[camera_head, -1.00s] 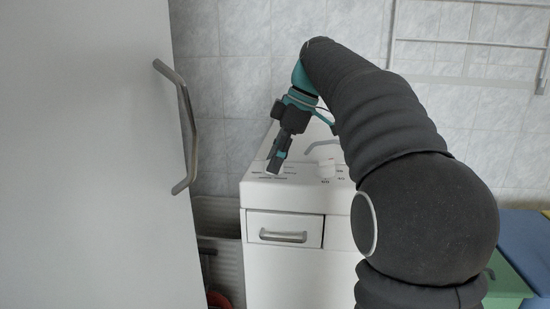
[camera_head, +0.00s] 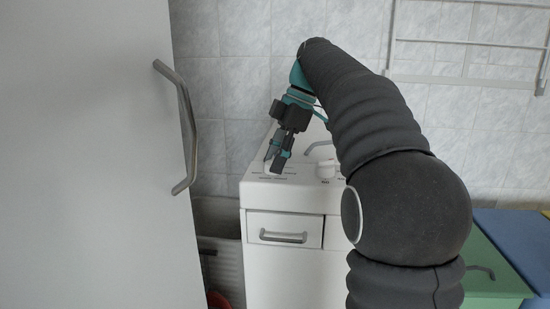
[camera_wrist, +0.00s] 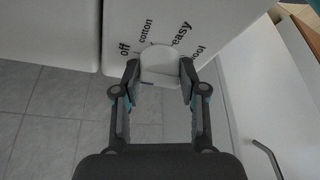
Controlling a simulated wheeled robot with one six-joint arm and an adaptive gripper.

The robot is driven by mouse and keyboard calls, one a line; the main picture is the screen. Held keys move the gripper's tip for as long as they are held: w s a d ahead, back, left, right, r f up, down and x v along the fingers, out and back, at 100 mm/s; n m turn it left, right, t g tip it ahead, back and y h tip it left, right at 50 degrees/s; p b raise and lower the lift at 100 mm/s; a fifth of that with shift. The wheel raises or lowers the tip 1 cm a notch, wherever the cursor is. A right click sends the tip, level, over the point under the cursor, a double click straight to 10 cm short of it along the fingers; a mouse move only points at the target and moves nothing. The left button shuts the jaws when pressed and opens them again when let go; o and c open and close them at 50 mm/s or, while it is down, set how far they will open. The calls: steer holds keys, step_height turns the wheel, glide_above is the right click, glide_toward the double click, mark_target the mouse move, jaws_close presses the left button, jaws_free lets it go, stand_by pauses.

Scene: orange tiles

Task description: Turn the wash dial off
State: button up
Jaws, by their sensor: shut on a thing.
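The white wash dial (camera_wrist: 158,62) stands between the two fingers of my gripper (camera_wrist: 160,74) in the wrist view. The fingers are shut on it from both sides. Printed labels fan around its far side: "off" at the left, then "cotton", "easy" and a partly hidden one that looks like "wool". I cannot tell which label the dial points at. In the head view my gripper (camera_head: 276,162) points down at the left part of the white washing machine's top (camera_head: 300,181); the dial is mostly hidden there.
A second white knob (camera_head: 326,169) stands to the right on the machine top. A drawer with a metal handle (camera_head: 283,237) is below. A large white door with a long handle (camera_head: 187,125) fills the left. Green (camera_head: 497,270) and blue units stand at the right.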

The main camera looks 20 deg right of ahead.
steer(key=o, duration=1.1)
steer(key=shift+f, duration=0.1)
steer(key=shift+o, duration=0.2)
